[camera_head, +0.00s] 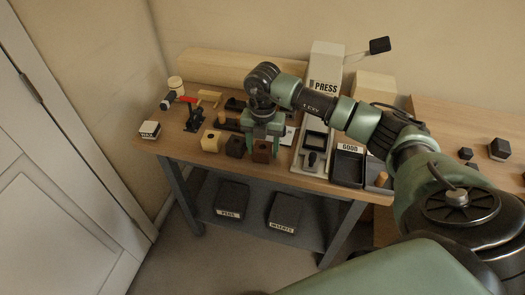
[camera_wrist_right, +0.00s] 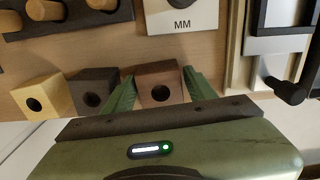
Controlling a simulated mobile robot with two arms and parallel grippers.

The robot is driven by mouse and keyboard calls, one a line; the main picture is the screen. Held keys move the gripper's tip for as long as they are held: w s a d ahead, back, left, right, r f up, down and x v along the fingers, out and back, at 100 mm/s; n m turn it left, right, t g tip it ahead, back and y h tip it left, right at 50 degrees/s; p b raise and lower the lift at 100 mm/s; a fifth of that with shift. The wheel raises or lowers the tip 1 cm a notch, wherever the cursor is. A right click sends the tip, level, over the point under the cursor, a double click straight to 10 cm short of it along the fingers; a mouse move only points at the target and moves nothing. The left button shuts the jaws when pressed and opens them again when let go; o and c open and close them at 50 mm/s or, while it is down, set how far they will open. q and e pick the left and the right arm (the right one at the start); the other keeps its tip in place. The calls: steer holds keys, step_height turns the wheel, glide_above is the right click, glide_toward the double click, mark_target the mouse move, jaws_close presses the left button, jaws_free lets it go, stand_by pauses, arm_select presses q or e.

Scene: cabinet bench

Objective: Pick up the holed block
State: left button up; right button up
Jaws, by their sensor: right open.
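Three holed blocks stand in a row near the bench's front edge: a pale wood one (camera_head: 211,141), a dark grey-brown one (camera_head: 236,147) and a reddish-brown one (camera_head: 262,152). In the right wrist view, each shows a round dark hole: pale (camera_wrist_right: 43,98), dark (camera_wrist_right: 93,92), reddish-brown (camera_wrist_right: 158,86). My right gripper (camera_head: 264,138) is open around the reddish-brown block, one finger on each side, as the right wrist view (camera_wrist_right: 158,80) also shows. The left finger is between the dark and reddish-brown blocks. Whether either finger touches is unclear. My left gripper is out of view.
A dark rack with wooden pegs (camera_wrist_right: 70,18) and a white "MM" block (camera_wrist_right: 178,16) lie behind. The press (camera_head: 326,68) and "GOOD" tray (camera_head: 348,168) stand to the right. A hammer (camera_head: 168,101) and clamp (camera_head: 194,119) lie left.

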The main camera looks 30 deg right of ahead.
steer(key=c, duration=1.1)
steer(key=shift+r, duration=0.1)
